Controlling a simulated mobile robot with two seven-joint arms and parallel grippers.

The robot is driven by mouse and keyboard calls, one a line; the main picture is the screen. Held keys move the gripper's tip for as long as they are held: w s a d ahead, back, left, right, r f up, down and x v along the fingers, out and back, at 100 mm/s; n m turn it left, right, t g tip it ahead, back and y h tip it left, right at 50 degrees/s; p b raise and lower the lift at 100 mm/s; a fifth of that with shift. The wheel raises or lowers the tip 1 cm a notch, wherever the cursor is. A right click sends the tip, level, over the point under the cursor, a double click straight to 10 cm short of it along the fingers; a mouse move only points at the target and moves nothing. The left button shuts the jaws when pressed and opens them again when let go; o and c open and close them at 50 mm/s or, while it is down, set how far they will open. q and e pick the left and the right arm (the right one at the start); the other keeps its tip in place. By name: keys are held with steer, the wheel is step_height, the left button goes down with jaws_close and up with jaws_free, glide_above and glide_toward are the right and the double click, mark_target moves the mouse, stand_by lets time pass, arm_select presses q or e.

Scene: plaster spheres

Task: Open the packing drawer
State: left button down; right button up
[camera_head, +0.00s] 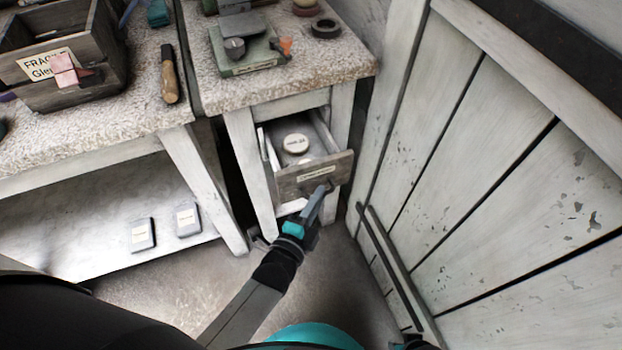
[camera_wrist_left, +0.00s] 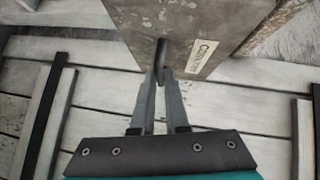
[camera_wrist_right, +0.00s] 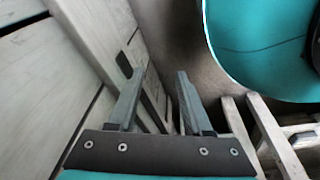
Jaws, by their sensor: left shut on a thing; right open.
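The packing drawer (camera_head: 288,187) is pulled part way out of the pale cabinet under the right-hand bench. Its grey front carries a small label, and a round pale tin (camera_head: 296,144) lies inside. My left gripper (camera_head: 324,190) is at the right part of the drawer front. In the left wrist view its fingers (camera_wrist_left: 162,74) are shut on the dark drawer handle (camera_wrist_left: 160,54), and the drawer front (camera_wrist_left: 185,20) lies just beyond. My right gripper (camera_wrist_right: 157,75) is open and empty in the right wrist view, away from the drawer, near pale planks.
A white plank wall (camera_head: 480,150) rises close on the right. The bench (camera_head: 220,95) above the drawer bears a scale (camera_head: 245,55) and a dark ring of tape (camera_head: 326,28). A wooden crate (camera_head: 95,50) stands on the left bench. The floor before the drawer is clear.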

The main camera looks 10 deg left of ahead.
arm_select(q)
steer(key=shift+s+d+p, duration=0.3)
steer(key=shift+s+d, duration=0.4)
steer(key=shift+s, duration=0.3)
steer(key=shift+s+d+p, duration=0.25)
steer(key=shift+s+d, duration=0.4)
steer(key=shift+s, duration=0.35)
arm_select(e)
steer(key=shift+s+d+f, duration=0.35)
steer(key=shift+s+d, duration=0.1)
steer(key=shift+s, duration=0.1)
steer(key=shift+s+d+f, duration=0.35)
steer(key=shift+s+d, duration=0.05)
steer(key=shift+s, duration=0.15)
arm_select(q)
steer(key=c, duration=0.9)
jaws_free()
